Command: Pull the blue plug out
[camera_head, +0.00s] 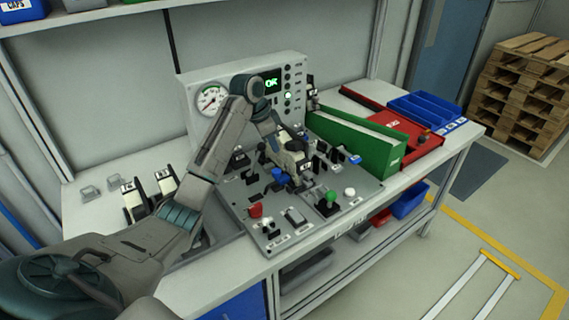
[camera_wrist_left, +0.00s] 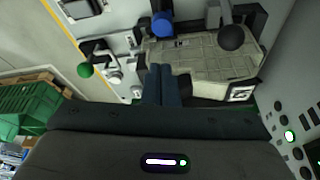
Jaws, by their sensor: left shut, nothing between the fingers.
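The blue plug (camera_head: 279,174) stands on the grey control panel (camera_head: 335,216), beside my left gripper. In the left wrist view the blue plug (camera_wrist_left: 162,23) is a round blue end near the top of the picture. My left gripper (camera_head: 299,181) reaches in over the panel from the left. Its dark fingers (camera_wrist_left: 160,70) are pressed together and empty, and a gap shows between their tips and the plug. My right gripper is in neither view.
A green-knobbed lever (camera_head: 329,197), a red knob (camera_head: 255,210) and other controls crowd the panel. A gauge box (camera_head: 190,100) with an "OK" display stands behind. A green bin (camera_head: 360,144), a red tray (camera_head: 425,132) and blue bins (camera_head: 425,108) are on the right.

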